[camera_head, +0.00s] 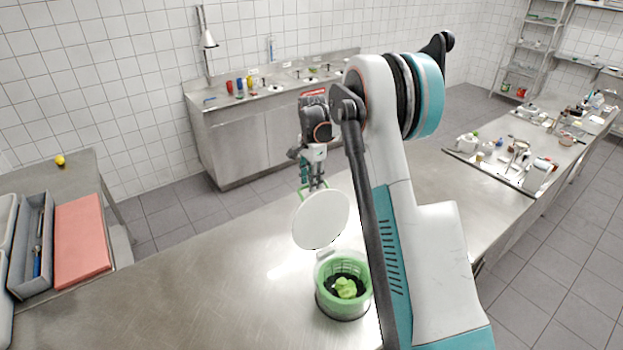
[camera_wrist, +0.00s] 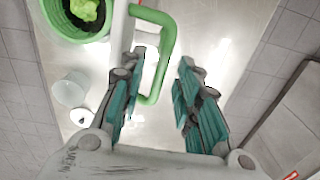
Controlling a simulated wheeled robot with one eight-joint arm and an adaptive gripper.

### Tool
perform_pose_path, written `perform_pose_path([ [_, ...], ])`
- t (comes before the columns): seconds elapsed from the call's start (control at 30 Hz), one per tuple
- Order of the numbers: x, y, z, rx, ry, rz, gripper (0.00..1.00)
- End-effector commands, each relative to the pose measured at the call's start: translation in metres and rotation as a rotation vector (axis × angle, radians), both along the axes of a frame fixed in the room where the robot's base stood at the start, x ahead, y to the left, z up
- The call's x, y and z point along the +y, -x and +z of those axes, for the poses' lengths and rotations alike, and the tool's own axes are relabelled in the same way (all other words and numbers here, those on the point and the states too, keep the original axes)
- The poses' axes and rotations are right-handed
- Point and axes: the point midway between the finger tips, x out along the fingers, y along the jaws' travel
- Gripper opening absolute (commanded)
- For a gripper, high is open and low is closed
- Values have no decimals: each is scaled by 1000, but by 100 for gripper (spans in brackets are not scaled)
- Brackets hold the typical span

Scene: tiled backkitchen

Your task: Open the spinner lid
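The spinner (camera_head: 343,303) stands on the steel counter, its green basket holding leafy green food; the basket also shows at the upper left of the wrist view (camera_wrist: 52,14). Its white round lid (camera_head: 320,220) is swung up, standing steeply tilted at the rim's far side. The lid shows nearly edge-on in the wrist view (camera_wrist: 118,40). The lid's green loop handle (camera_wrist: 165,50) lies partly between my fingers. My gripper (camera_wrist: 162,65) is open, its fingers apart, with the left finger close to the handle; contact is unclear. My gripper (camera_head: 314,180) is behind the lid in the head view.
The steel counter (camera_head: 220,290) is clear left of the spinner. A grey bin (camera_head: 32,245) and a red board (camera_head: 80,240) lie at the far left. Crowded items stand on the right counter (camera_head: 525,160). A sink unit (camera_head: 250,135) stands along the back wall.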

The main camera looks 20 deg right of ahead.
Motion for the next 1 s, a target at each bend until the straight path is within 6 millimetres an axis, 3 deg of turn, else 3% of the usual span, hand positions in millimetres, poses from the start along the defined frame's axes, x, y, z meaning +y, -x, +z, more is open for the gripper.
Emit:
perform_pose_path([
  [0.1, 0, 0, 0, 0, 0, 0, 31],
  [0.23, 0, 0, 0, 0, 0, 0, 1],
  [0.27, 0, 0, 0, 0, 0, 0, 0],
  [0.57, -1, 4, 1, -13, -3, 0, 0],
  [1.0, -8, 47, 10, -175, -27, -1, 0],
])
